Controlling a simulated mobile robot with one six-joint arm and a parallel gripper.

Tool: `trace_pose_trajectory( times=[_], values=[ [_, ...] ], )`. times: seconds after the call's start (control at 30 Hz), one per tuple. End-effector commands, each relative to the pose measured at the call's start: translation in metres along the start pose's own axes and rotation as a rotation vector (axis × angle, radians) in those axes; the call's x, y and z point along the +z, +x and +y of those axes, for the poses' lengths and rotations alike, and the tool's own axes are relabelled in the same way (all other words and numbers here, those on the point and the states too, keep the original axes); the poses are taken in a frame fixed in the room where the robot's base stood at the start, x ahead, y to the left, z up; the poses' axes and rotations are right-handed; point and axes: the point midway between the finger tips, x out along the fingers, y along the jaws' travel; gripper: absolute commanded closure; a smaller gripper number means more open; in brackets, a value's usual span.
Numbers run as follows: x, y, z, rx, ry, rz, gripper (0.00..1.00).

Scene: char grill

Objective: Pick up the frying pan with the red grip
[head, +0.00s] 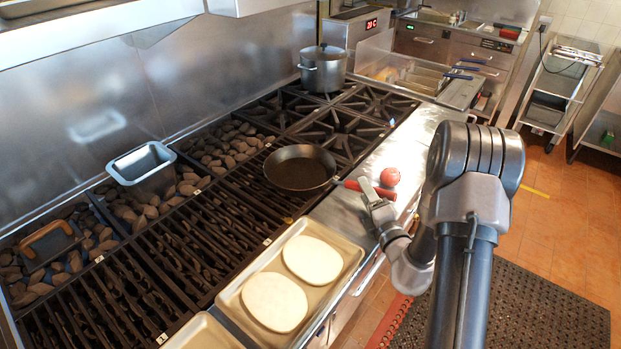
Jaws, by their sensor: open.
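The frying pan (299,168) is dark and round and sits on the grill grate near the stove burners. Its red grip (364,188) points right, out over the steel front ledge. My gripper (368,188) is open at the red grip, with a finger showing beside it. The gripper hides part of the grip, and I cannot tell whether the fingers touch it.
A red round object (390,177) lies on the ledge just right of the grip. A tray (346,258) with two pale flat rounds stands in front. A lidded pot (323,70) is on the back burners, and a metal loaf tin (145,170) is at left.

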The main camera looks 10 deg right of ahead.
Motion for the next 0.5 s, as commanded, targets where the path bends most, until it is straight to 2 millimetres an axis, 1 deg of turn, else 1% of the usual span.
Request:
trace_pose_trajectory(
  times=[0.03, 0.1, 0.2, 0.33, 0.37, 0.4, 0.47, 0.5],
  values=[
    [-0.001, 0.009, -0.002, 0.002, -0.003, 0.001, 0.52],
    [-0.001, 0.018, -0.002, 0.002, -0.002, 0.001, 0.52],
    [-0.001, 0.023, -0.001, -0.001, -0.001, 0.001, 0.52],
    [0.000, 0.022, -0.001, -0.001, 0.000, 0.001, 0.52],
    [0.000, 0.022, -0.001, -0.001, -0.001, 0.001, 0.54],
    [0.000, 0.022, -0.001, -0.001, -0.001, 0.001, 0.62],
    [0.000, 0.022, -0.001, -0.001, -0.001, 0.001, 0.74],
    [0.000, 0.022, -0.001, -0.001, -0.001, 0.001, 0.82]
  ],
)
